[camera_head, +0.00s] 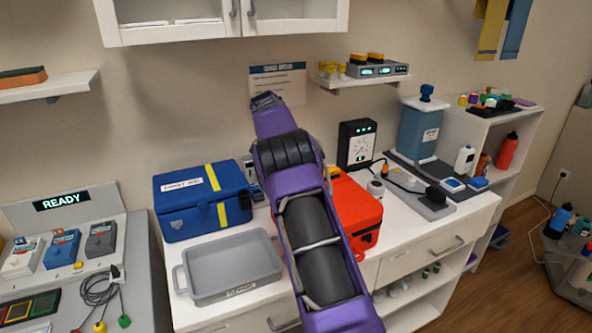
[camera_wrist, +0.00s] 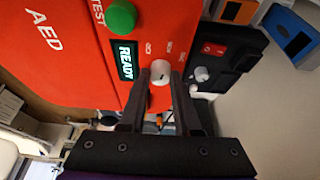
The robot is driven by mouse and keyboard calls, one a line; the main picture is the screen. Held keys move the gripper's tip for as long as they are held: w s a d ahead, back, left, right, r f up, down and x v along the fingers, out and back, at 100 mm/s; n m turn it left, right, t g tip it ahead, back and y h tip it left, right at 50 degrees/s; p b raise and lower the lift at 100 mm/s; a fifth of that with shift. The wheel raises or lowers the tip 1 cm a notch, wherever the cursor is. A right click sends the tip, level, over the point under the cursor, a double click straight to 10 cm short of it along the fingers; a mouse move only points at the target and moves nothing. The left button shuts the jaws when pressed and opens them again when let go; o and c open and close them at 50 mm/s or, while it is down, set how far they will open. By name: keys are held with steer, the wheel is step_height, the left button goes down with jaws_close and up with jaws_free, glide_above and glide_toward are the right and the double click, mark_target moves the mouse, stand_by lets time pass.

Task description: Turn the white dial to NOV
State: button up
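The white dial (camera_wrist: 160,72) is on the face of a red AED case (camera_wrist: 70,45), beside a lit READY display (camera_wrist: 125,60) and a green TEST button (camera_wrist: 122,15). A dark mark shows on the dial. Small labels surround its upper side, too small to read surely. My gripper (camera_wrist: 160,78) has one dark finger on each side of the dial, its tips close to the dial's edges. I cannot tell whether they touch it. In the head view the red case (camera_head: 357,205) stands on the counter, partly behind my purple arm, which hides the dial and gripper.
A black device (camera_wrist: 225,55) with a second white knob (camera_wrist: 202,74) is right of the dial in the wrist view. A blue case (camera_head: 205,200) and grey tray (camera_head: 228,268) are left of my arm.

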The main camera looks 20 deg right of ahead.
steer(key=o, duration=0.5)
steer(key=shift+r, duration=0.1)
steer(key=v, duration=1.1)
steer(key=shift+a+r, duration=0.15)
steer(key=shift+r, duration=0.25)
